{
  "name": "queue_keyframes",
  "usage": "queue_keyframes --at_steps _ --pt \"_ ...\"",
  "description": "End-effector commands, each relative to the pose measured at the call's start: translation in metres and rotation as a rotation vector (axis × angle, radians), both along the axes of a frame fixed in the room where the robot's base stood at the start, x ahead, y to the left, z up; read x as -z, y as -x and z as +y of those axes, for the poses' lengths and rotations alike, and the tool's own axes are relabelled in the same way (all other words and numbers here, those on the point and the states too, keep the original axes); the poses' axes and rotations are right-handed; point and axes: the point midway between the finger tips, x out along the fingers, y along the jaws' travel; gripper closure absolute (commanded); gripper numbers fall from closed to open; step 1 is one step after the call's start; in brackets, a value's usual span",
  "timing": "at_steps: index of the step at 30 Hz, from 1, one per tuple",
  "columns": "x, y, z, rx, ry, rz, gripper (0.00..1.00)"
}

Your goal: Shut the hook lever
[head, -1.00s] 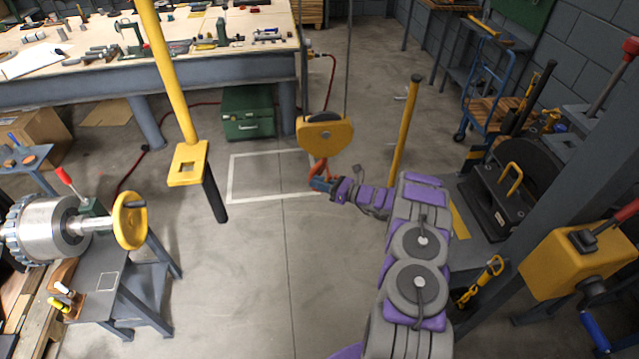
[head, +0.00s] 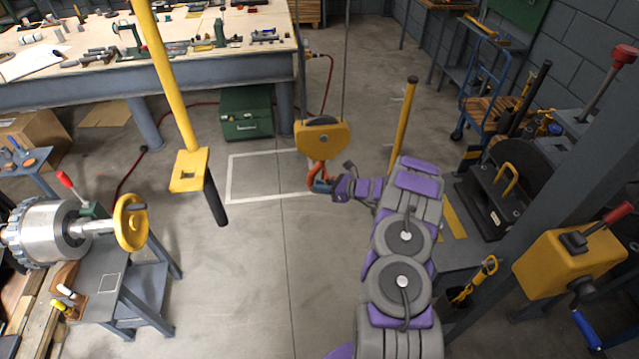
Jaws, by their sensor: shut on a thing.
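A yellow hook block (head: 322,143) hangs on two lines near the picture's middle. An orange hook (head: 315,172) hangs under it. My gripper (head: 321,186) is at the lower part of the hook, reached from the right by my purple and grey arm. It is shut on a small part there, which I take to be the hook lever. The lever is too small and too covered by the jaws to tell apart from the hook, and its angle cannot be told.
A yellow post (head: 404,125) stands behind my arm. A yellow column with a square plate (head: 190,170) stands to the left. A yellow box with a red-handled lever (head: 570,262) is at right. The floor (head: 255,270) below the hook is clear.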

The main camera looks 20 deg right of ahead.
Motion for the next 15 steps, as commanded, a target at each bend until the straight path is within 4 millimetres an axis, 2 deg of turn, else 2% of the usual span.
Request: queue_keyframes --at_steps 15 --pt "0.002 0.004 -0.018 -0.003 0.434 0.123 1.0"
